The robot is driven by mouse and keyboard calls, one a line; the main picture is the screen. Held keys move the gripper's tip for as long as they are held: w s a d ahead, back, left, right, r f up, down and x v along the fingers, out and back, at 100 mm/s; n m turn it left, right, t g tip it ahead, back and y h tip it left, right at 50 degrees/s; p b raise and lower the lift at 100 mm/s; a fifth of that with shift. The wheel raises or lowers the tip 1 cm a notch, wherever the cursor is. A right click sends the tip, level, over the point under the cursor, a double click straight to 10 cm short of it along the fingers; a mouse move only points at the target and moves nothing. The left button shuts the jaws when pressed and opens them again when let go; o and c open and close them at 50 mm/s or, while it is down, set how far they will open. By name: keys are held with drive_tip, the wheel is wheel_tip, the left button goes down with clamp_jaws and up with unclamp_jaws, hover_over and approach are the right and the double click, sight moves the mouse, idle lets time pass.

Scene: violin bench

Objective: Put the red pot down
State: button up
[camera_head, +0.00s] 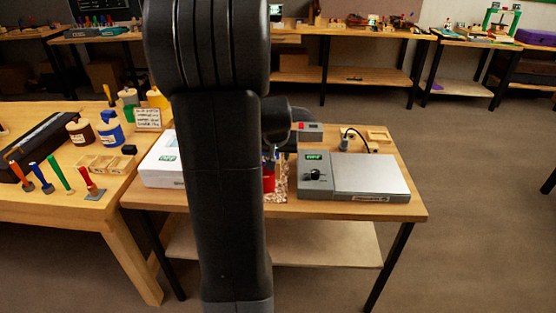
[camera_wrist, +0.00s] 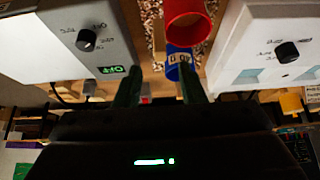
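The red pot (camera_wrist: 187,22) shows at the top of the wrist view, right of centre, with its round mouth facing the camera. In the head view only a sliver of it (camera_head: 268,183) shows beside my arm. A blue pot (camera_wrist: 174,54) with a pale label is next to it, partly behind one fingertip. Both appear to be over a speckled mat (camera_wrist: 154,32). My gripper (camera_wrist: 160,68) has its two dark green fingers apart, with nothing held between them. The red pot is beyond the fingertips, clear of them.
A hot plate (camera_head: 370,178) stands right of the mat and a white box (camera_head: 160,165) with a display stands left, leaving a narrow gap. A red-buttoned box (camera_head: 310,131) is behind. The left bench (camera_head: 60,205) holds jars and upright tools.

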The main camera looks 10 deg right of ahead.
drive_tip(key=shift+v, duration=2.8)
